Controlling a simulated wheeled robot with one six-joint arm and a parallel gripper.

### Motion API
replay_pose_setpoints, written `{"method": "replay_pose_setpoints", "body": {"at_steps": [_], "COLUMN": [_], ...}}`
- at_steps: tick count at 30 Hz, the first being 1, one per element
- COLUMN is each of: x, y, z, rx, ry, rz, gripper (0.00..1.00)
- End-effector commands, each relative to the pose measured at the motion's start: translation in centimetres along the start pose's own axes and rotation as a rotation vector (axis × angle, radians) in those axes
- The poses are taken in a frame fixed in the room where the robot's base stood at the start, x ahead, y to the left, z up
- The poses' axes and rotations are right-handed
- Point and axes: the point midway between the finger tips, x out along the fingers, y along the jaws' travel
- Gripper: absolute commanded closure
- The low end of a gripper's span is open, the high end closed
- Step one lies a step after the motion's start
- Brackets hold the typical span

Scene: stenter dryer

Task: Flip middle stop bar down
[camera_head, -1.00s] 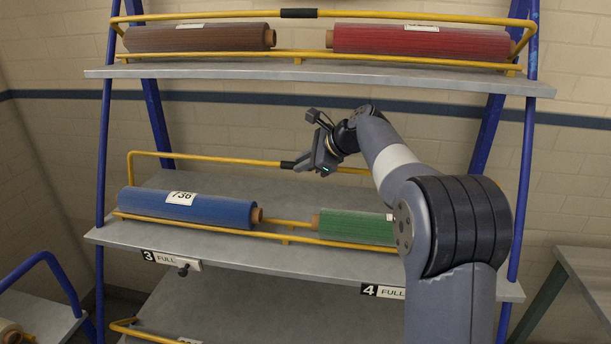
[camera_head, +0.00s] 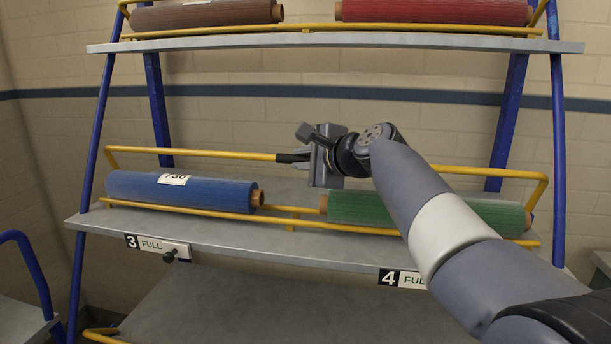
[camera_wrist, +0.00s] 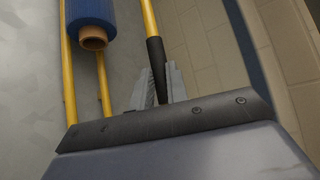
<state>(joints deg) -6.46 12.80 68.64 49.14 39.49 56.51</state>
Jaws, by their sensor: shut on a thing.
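The middle stop bar (camera_head: 210,154) is a yellow rail on the middle shelf. In the head view it runs above the blue and green rolls, with bent ends at left and right. Its black grip (camera_head: 288,157) is partly hidden by my gripper (camera_head: 312,160). In the wrist view the black grip (camera_wrist: 155,52) runs between the two grey fingers of my gripper (camera_wrist: 159,88), which is shut on it. The bar (camera_wrist: 149,17) continues away from the grip there.
A blue roll (camera_head: 180,192) and a green roll (camera_head: 370,207) lie on the middle shelf (camera_head: 230,232) behind a low front rail (camera_head: 275,216). The upper shelf (camera_head: 330,41) holds brown and red rolls. Blue posts (camera_head: 94,140) flank the rack.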

Motion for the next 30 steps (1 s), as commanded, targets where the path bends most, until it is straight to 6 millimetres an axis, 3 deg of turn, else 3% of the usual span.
{"method": "replay_pose_setpoints", "body": {"at_steps": [1,15,30], "x": [0.1,-1.1,-1.7], "y": [1.2,4.0,5.5], "z": [-0.1,1.1,1.7], "rx": [-0.018,-0.189,-0.299], "ry": [-0.001,-0.001,-0.001], "rz": [-0.021,-0.190,-0.301], "gripper": [1.00,1.00,1.00]}}
